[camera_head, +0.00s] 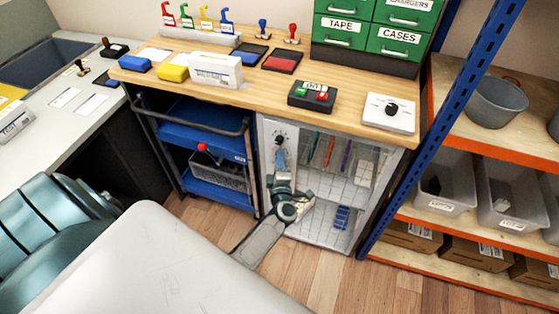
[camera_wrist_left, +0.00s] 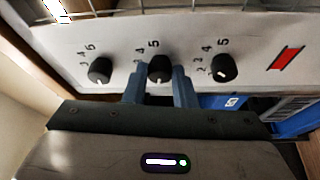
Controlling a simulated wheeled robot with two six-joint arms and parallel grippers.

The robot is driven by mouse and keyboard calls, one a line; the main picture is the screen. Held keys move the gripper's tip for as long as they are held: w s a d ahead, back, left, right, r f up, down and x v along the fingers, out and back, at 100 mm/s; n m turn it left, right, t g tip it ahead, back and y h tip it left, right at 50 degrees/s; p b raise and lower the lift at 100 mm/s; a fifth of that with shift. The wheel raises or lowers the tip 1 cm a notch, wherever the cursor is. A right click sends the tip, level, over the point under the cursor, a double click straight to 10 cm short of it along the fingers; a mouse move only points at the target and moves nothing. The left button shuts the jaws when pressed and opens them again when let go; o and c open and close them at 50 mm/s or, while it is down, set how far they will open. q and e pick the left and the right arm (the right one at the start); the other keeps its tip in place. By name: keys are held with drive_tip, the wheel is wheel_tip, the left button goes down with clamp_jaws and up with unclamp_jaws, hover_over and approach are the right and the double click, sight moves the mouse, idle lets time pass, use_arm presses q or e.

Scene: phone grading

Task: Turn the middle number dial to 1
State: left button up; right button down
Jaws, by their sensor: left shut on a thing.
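The front panel of the cabinet carries three black number dials in a row in the left wrist view. The middle number dial (camera_wrist_left: 159,66) sits between the two blue-grey fingers of my left gripper (camera_wrist_left: 160,78), which is shut on it. Its white mark points down in that view, and digits such as 4 and 5 show above it; the fingers hide others. The dial on the left (camera_wrist_left: 100,69) and the dial on the right (camera_wrist_left: 223,67) are free. In the head view my left gripper (camera_head: 280,155) is at the panel's upper left. My right gripper is not in view.
A red mark (camera_wrist_left: 286,58) is on the panel at the right. In the head view a blue cart (camera_head: 205,113) stands left of the cabinet, under the wooden worktop (camera_head: 260,85). A blue rack post (camera_head: 411,125) rises at the right.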

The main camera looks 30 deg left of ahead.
use_arm(q)
drive_tip(key=o, duration=1)
drive_tip(key=b+v, duration=0.2)
drive_tip(key=v, duration=0.8)
drive_tip(key=shift+s+d, duration=0.25)
drive_tip(key=shift+s, duration=0.1)
